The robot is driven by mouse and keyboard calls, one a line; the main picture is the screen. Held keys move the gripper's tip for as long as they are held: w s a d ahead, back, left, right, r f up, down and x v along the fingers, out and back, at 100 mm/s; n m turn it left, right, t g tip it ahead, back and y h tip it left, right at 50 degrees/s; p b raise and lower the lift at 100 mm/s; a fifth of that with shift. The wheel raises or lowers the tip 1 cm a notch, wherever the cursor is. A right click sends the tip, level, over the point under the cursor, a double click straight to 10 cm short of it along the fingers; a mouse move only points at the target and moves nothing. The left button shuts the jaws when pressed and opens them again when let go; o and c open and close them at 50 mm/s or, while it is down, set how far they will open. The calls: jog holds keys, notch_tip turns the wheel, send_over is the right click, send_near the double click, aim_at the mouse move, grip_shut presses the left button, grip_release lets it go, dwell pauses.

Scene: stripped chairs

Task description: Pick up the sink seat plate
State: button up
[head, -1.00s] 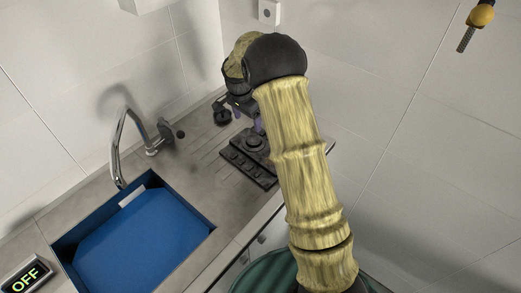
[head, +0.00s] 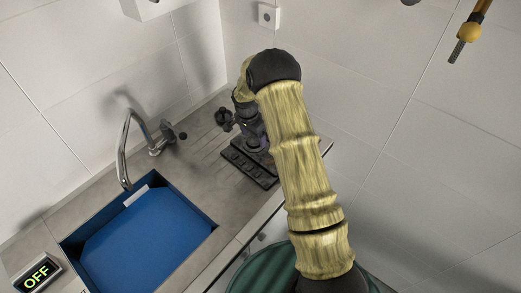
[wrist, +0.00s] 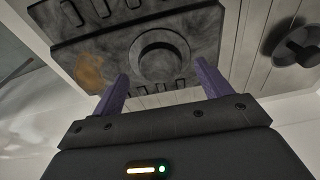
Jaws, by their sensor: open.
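The sink seat plate, a dark, worn plate with slots and a round raised hub, lies on the grey counter right of the sink in the head view (head: 240,163). In the wrist view the plate (wrist: 85,45) fills the top, its hub between and beyond my fingertips. My gripper (wrist: 162,82) is open, with two purple fingers apart and nothing between them. In the head view my gripper (head: 256,138) is low over the plate, partly hidden by my arm. I cannot tell whether the fingers touch the plate.
A blue sink (head: 140,240) with a curved metal tap (head: 126,145) is at left. A small dark round part (head: 223,117) stands on the counter behind the plate; it also shows in the wrist view (wrist: 298,48). White tiled walls close off the back and right.

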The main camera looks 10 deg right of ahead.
jog(key=shift+w+d+f, duration=0.1)
jog(key=shift+f, duration=1)
jog(key=shift+r, duration=0.1)
jog(key=c, duration=1.4)
notch_tip(320, 180, up, 10)
jog(key=b, duration=0.3)
